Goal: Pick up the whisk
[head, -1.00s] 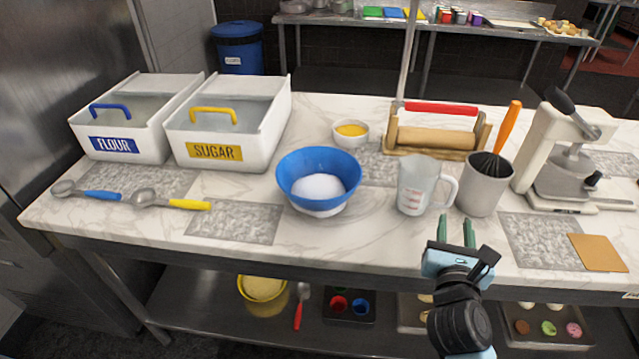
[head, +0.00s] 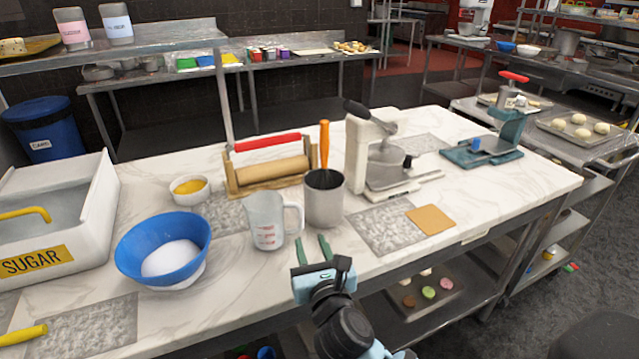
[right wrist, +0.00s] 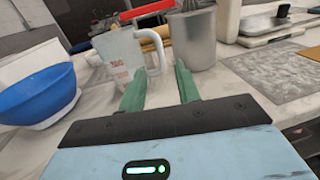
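The whisk (head: 324,147) stands in a grey metal canister (head: 325,205) on the marble counter, its orange handle pointing up. Its wires are mostly hidden inside the canister. My right gripper (head: 314,247) is in front of the canister, near the counter's front edge. Its two green fingers are apart with nothing between them. In the right wrist view the fingers (right wrist: 161,85) point toward the measuring jug and the canister (right wrist: 193,40). My left gripper is not in view.
A clear measuring jug (head: 265,222) stands just left of the canister. A blue bowl (head: 135,262) is further left. A rolling pin stand (head: 238,185) is behind, and a white press (head: 357,150) stands to the right. A patterned mat (head: 380,228) lies bare at front right.

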